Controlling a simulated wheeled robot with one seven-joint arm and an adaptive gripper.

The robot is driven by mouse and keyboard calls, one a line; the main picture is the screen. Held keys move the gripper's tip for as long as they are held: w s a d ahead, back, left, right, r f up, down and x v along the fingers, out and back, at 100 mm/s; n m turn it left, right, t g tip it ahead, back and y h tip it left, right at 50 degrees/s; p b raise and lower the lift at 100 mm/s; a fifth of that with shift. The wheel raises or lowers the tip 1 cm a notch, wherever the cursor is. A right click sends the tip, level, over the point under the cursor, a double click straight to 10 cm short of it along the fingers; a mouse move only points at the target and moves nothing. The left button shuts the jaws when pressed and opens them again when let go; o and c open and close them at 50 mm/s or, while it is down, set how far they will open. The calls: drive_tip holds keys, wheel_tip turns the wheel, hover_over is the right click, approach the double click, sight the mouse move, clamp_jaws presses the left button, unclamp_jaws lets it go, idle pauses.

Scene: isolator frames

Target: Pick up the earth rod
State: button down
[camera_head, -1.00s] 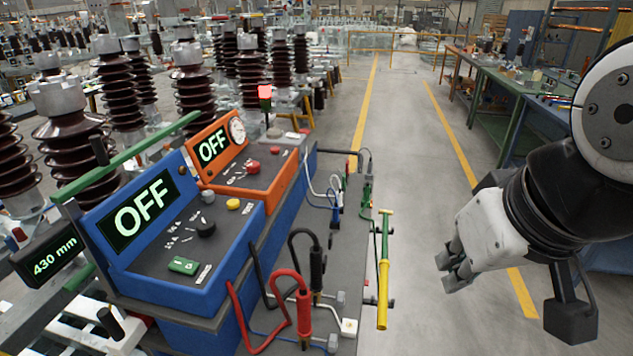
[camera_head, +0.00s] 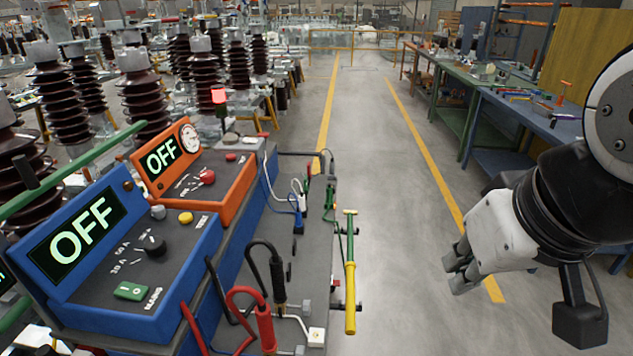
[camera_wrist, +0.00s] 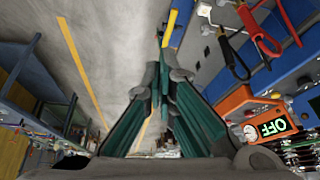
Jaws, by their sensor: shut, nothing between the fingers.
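The earth rod (camera_head: 350,285) is a yellow pole with a green upper end and a short crossbar. It hangs upright on the right side of the test trolley, against clips there. A yellow shaft that looks like it also shows at the top of the wrist view (camera_wrist: 173,22), just beyond the fingertips in the picture. My gripper (camera_head: 457,268) is to the right of the rod over the aisle, clearly apart from it. Its fingers are shut and empty. In the wrist view the closed fingers (camera_wrist: 162,62) point toward the top.
The trolley carries a blue console (camera_head: 120,260) and an orange console (camera_head: 195,175), both reading OFF. Red leads (camera_head: 265,325) and black leads (camera_head: 277,285) are plugged in left of the rod. Brown insulators stand behind. A workbench (camera_head: 490,110) lines the right. The grey aisle floor is clear.

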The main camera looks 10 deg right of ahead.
drive_tip(key=c, duration=1.7)
unclamp_jaws()
drive_tip(key=shift+w+f, duration=0.1)
drive_tip(key=shift+w, duration=0.1)
drive_tip(key=o, duration=0.4)
drive_tip(key=w+f+g+y+b, duration=0.1)
drive_tip(key=w+f+b, duration=0.4)
drive_tip(key=w, duration=0.5)
drive_tip(key=shift+w+f+g, duration=0.4)
drive_tip(key=shift+f+g, duration=0.3)
drive_tip(key=shift+g, duration=0.2)
drive_tip(key=w+d+f+g+y+b, duration=0.1)
drive_tip(key=w+f+g+y+b, duration=0.2)
drive_tip(key=w+f, duration=0.6)
drive_tip(key=m+t+y+b, duration=0.2)
drive_tip(key=t+y+b, duration=0.1)
drive_tip(key=y+b, duration=0.55)
approach(350, 266)
drive_tip(key=s+a+f+h+b, duration=0.1)
drive_tip(key=s+a+f+h, duration=0.1)
drive_tip(key=a, duration=0.1)
drive_tip(key=shift+y, duration=0.25)
drive_tip(key=shift+b+x, duration=0.35)
drive_tip(key=shift+x, duration=2.55)
